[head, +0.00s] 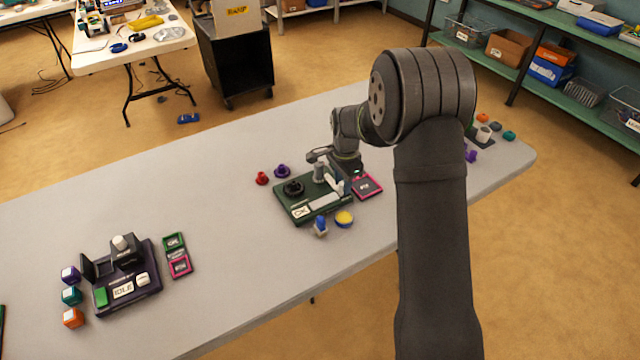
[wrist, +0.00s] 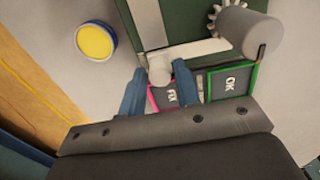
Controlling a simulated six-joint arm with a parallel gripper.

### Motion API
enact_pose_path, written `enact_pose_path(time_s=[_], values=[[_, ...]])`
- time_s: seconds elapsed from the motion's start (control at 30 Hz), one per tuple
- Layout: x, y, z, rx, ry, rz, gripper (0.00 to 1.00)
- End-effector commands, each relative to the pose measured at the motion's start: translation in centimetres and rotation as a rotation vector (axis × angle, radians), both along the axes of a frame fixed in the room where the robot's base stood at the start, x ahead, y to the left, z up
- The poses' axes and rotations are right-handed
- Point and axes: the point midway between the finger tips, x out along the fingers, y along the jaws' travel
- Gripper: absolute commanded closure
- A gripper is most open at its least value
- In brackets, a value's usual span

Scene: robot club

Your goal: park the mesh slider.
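The green station (head: 290,205) stands on the grey table, with a black round knob (head: 293,188) on it. In the wrist view the station's green plate (wrist: 185,18) carries a pale strip (wrist: 200,48) and a grey cylinder (wrist: 247,33) with a toothed gear (wrist: 213,20). A short whitish peg (wrist: 160,70), seemingly the mesh slider's handle, stands at the strip's near end. My gripper (wrist: 158,72) has its two blue fingers on either side of this peg. I cannot tell whether both fingers touch it. In the head view my gripper (head: 341,186) is at the station's right side, partly hidden.
A pink-framed tile (head: 367,186) lies right of the station. A yellow disc (head: 344,218) and a blue-topped piece (head: 320,226) stand in front. Red (head: 262,178) and purple (head: 282,171) pieces stand behind. A purple station (head: 125,278) is at left; table between is clear.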

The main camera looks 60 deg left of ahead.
Motion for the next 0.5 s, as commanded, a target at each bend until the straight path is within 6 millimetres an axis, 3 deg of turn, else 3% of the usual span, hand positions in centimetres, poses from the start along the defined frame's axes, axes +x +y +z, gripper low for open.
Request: enact_pose_path(time_s=[0.5], values=[[0.0, 0.0, 4.1, 0.002, -0.001, 0.0, 0.7]])
